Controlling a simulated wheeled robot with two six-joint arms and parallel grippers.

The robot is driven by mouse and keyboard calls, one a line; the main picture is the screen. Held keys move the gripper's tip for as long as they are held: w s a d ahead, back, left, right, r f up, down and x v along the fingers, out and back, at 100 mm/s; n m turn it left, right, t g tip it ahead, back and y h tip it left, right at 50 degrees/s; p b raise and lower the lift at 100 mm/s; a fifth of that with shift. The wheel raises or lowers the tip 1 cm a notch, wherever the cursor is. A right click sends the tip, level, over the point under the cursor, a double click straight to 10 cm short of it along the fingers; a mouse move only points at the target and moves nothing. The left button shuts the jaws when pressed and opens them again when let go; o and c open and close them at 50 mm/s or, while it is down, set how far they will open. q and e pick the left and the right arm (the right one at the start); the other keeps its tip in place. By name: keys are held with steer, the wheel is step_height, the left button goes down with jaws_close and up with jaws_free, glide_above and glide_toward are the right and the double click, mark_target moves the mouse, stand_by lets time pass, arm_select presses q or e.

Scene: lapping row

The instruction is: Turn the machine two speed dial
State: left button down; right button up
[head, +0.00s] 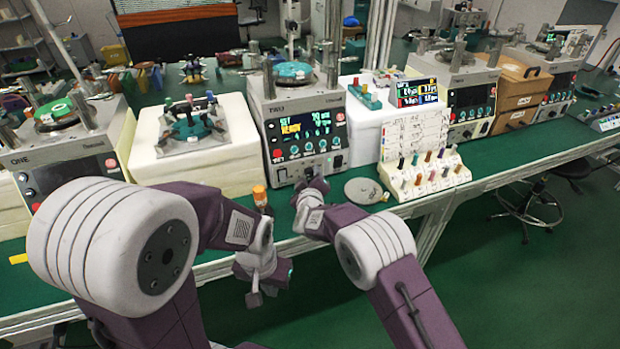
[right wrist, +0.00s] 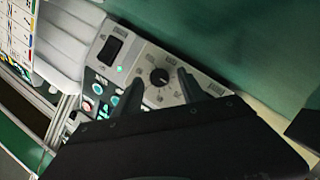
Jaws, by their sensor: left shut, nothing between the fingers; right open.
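Machine two (head: 305,118), a grey lapping machine with a lit display and buttons on its front, stands on the green bench in the head view. Its black round dial (right wrist: 160,77) shows on the panel in the right wrist view. I cannot make the dial out in the head view, where my right gripper is in front of the lower panel. My right gripper (head: 313,184) is open, its two fingers (right wrist: 160,84) on either side of the dial in the picture; I cannot tell if they touch it. My left gripper (head: 254,299) is shut and empty, low in front of the bench edge.
An orange-capped bottle (head: 260,194) and a grey disc (head: 366,190) stand near the bench's front edge beside my right gripper. A white rack of coloured pegs (head: 425,174) is to the right. Machine one (head: 68,160) is at the left.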

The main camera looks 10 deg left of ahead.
steer(key=shift+w+a, duration=0.1)
steer(key=shift+w, duration=0.2)
jaws_close()
